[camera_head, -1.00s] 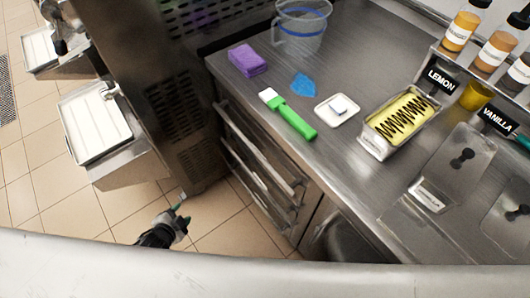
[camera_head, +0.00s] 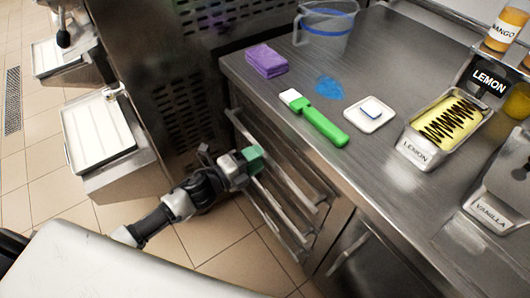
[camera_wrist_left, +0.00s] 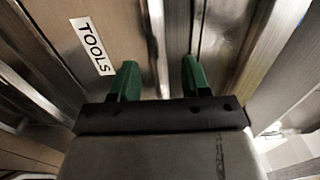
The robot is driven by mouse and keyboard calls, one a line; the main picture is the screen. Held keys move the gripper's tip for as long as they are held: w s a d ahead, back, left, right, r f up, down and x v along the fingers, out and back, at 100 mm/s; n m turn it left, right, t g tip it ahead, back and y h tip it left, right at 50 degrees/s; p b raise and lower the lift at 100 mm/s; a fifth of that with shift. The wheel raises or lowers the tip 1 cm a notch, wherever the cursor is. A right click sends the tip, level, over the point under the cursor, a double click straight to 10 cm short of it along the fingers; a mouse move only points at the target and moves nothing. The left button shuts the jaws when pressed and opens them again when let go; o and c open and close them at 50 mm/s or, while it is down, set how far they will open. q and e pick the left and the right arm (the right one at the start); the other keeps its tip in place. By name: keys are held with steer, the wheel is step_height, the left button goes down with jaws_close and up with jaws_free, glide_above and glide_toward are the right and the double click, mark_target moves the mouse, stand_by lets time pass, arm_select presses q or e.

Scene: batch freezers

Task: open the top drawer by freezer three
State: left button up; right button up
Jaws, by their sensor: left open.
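The steel drawer unit (camera_head: 262,208) stands under the counter, beside a tall steel freezer (camera_head: 150,50). Its drawers have long bar handles and look shut. My left gripper (camera_head: 252,160), with green fingers, is at the front of the upper drawers in the head view. In the left wrist view the open fingers (camera_wrist_left: 160,78) point at the drawer fronts, and a narrow metal bar (camera_wrist_left: 157,40) runs into the gap between them. I cannot tell whether they touch it. A "TOOLS" label (camera_wrist_left: 92,46) shows on a front left of the fingers. My right gripper is not in view.
A white freezer tray (camera_head: 97,130) juts out at left. Tiled floor (camera_head: 215,238) is free before the drawers.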

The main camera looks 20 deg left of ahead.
arm_select(q)
steer(key=shift+x, duration=1.55)
jaws_close()
